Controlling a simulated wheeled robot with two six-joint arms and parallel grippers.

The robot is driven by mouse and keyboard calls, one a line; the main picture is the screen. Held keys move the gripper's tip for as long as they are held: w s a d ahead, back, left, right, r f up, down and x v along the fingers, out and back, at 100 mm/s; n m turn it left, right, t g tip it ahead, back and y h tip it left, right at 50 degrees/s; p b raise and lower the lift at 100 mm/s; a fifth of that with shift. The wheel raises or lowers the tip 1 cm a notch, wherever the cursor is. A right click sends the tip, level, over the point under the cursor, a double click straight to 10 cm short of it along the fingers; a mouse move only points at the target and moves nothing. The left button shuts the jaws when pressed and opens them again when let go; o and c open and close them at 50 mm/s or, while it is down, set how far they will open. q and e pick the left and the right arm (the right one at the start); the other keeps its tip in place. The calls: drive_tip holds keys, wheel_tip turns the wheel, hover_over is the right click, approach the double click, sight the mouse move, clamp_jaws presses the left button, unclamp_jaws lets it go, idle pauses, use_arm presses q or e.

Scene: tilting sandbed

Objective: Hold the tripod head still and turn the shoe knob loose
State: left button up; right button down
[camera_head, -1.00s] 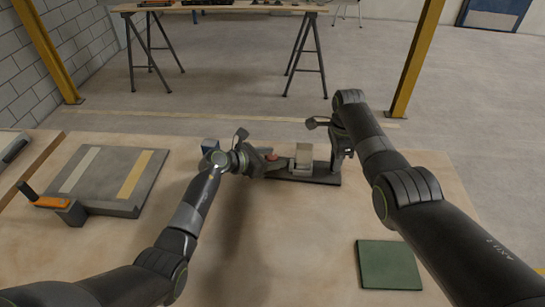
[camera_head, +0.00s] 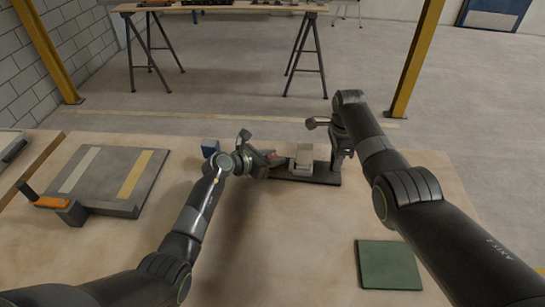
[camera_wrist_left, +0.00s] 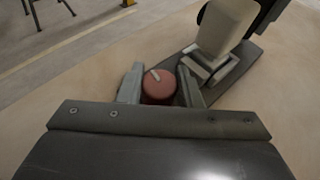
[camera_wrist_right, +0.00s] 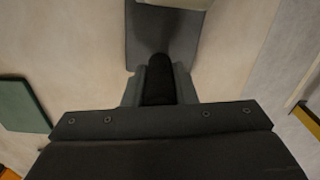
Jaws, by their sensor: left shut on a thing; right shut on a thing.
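The tripod head is a pale grey-beige block (camera_head: 302,157) on a dark base plate (camera_head: 318,174); the block also shows in the left wrist view (camera_wrist_left: 226,28). The shoe knob (camera_wrist_left: 160,90) is round and red, with a pale mark on top tilted up and left. My left gripper (camera_wrist_left: 161,84) is shut on the knob, one finger on each side. My right gripper (camera_wrist_right: 159,84) is shut on a black handle (camera_wrist_right: 158,76) at the plate's right end. In the head view the right arm and wrist mostly hide that grip, and the left gripper largely covers the knob.
A small blue block (camera_head: 209,146) stands left of my left gripper. A grey board with stripes (camera_head: 88,182) and an orange-handled tool (camera_head: 50,202) lie on the left. A green mat (camera_head: 389,265) lies front right. The table's middle front is clear.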

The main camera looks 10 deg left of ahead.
use_arm(q)
drive_tip(key=shift+f+n+t+y, duration=0.1)
drive_tip(key=shift+n+t+y, duration=0.6)
drive_tip(key=shift+n+y, duration=0.3)
drive_tip(key=o, duration=1)
drive_tip(key=v, duration=1.2)
